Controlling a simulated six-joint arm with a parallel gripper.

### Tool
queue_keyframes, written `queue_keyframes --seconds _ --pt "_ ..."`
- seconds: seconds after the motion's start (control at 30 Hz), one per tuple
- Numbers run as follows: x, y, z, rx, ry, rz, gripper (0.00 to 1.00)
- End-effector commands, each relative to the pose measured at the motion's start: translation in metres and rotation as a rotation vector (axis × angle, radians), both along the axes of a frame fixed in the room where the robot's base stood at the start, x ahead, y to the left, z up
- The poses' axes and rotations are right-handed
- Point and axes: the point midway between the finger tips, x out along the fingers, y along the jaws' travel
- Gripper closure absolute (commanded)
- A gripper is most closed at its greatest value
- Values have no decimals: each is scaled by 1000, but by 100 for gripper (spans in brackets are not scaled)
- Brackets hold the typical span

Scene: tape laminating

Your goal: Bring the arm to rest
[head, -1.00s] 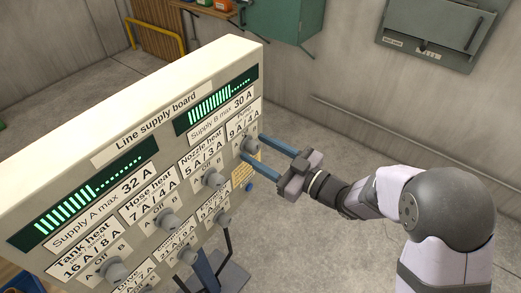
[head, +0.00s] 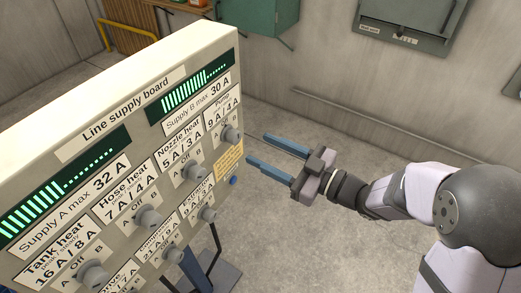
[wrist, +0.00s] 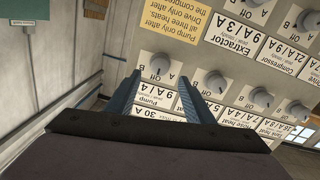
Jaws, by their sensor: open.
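My gripper (head: 257,150) is open and empty, its two blue fingers pointing at the right end of the line supply board (head: 120,92). The fingertips are apart from the board, with a gap to the Pump knob (head: 231,135). In the wrist view the Pump knob (wrist: 158,65) shows between and just beyond the fingertips (wrist: 159,79). The board also has Nozzle heat (head: 193,172), Hose heat (head: 149,216) and Tank heat (head: 93,273) knobs, with more below. My arm reaches in from the right.
A grey wall box (head: 405,25) and a green cabinet (head: 272,17) are at the back. The floor right of the board is clear.

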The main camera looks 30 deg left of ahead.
Motion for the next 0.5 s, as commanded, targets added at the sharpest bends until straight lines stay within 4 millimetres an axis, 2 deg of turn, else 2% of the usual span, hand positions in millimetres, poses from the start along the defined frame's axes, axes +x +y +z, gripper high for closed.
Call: queue_keyframes --seconds 0.43,0.5 --pt "0 0 0 0 -9 0 52" --pt "2 0 -5 -23 -23 -9 52"
